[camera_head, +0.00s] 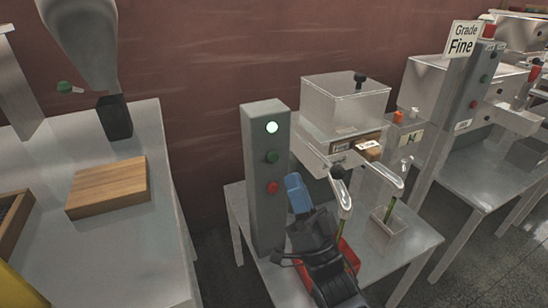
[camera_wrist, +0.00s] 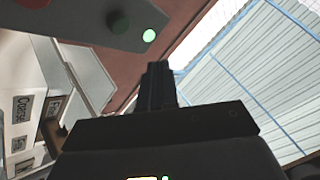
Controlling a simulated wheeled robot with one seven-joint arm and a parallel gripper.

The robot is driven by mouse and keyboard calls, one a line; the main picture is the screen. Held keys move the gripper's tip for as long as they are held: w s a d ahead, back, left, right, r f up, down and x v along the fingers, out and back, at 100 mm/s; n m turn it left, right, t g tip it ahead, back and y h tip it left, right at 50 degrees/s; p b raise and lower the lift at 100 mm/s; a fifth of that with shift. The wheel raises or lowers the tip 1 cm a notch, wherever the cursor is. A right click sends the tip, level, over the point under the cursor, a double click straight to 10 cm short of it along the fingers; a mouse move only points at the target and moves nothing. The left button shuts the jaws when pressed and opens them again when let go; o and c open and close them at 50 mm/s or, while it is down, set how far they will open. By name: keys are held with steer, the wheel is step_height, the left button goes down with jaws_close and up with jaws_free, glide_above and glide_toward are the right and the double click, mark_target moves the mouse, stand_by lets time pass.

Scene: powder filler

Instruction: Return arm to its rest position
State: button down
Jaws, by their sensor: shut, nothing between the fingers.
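My gripper (camera_wrist: 157,70) is shut and empty in the wrist view, with its dark fingers together and pointing up the picture. In the head view, dark parts of my arm are over the front of the middle table, before the grey control column (camera_head: 265,180). The column has a lit white-green lamp (camera_head: 272,127), a green button (camera_head: 272,156) and a red button (camera_head: 273,187). The column also shows in the wrist view (camera_wrist: 85,15), apart from the fingertips. In the head view I cannot make out the fingertips.
A small open box (camera_head: 388,232) and a red tray (camera_head: 347,252), partly hidden by my arm, are on the table. A wooden block (camera_head: 108,187) lies on the left table. A "Grade Fine" sign (camera_head: 463,40) stands at right.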

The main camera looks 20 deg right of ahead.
steer(key=s+f+n+g+h+p, duration=0.1)
steer(key=s+f+n+g, duration=0.2)
steer(key=s, duration=1.1)
steer(key=s+f+n+g+h+p, duration=0.1)
steer(key=s+f+g+h, duration=0.3)
steer(key=s, duration=1)
steer(key=s+r+n+g+y, duration=0.2)
steer(key=s+r+g, duration=0.3)
steer(key=s, duration=0.5)
steer(key=shift+s+a+r+p, duration=0.15)
steer(key=shift+s+r+p, duration=0.05)
steer(key=shift+r+p, duration=0.2)
